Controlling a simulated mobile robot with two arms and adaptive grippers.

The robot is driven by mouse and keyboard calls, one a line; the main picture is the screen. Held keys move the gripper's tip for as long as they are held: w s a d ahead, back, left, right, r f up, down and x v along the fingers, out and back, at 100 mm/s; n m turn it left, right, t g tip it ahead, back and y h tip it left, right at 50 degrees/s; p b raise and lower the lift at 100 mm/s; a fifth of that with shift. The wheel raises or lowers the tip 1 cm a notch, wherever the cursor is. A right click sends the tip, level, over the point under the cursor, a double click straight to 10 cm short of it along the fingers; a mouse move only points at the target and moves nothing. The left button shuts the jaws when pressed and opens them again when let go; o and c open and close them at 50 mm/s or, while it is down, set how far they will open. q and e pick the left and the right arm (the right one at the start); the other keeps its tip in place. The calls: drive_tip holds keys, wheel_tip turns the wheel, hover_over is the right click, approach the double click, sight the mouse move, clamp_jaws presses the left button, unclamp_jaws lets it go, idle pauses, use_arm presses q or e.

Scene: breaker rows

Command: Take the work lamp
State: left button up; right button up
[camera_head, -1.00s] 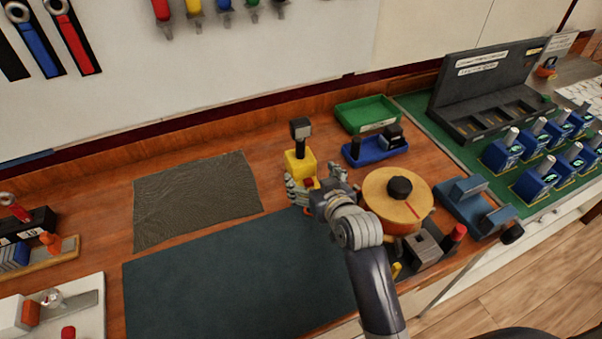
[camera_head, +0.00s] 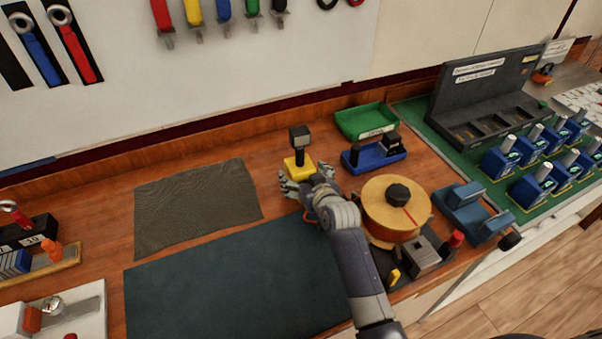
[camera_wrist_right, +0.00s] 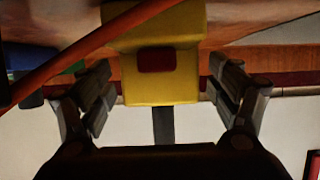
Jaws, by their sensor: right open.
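The work lamp (camera_head: 298,164) stands upright on the wooden bench, with a yellow body, a black neck and a dark square head. My right gripper (camera_head: 304,177) is open at the near side of the yellow body and partly hides it. In the right wrist view, the yellow body (camera_wrist_right: 160,88) with its dark red button sits between the spread fingers of the gripper (camera_wrist_right: 160,80), with a visible gap on each side. The black neck shows below the body there, as that view is upside down. My left gripper is not in view.
A cable spool (camera_head: 396,213) stands close to the right of my arm. A grey mat (camera_head: 195,205) and a dark mat (camera_head: 235,285) lie clear at left. An orange bar crosses the wrist view.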

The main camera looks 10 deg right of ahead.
drive_tip(key=shift+x, duration=1)
drive_tip(key=shift+c, duration=0.5)
drive_tip(key=c, duration=1.4)
drive_tip(key=shift+r, duration=0.15)
drive_tip(key=shift+c, duration=0.2)
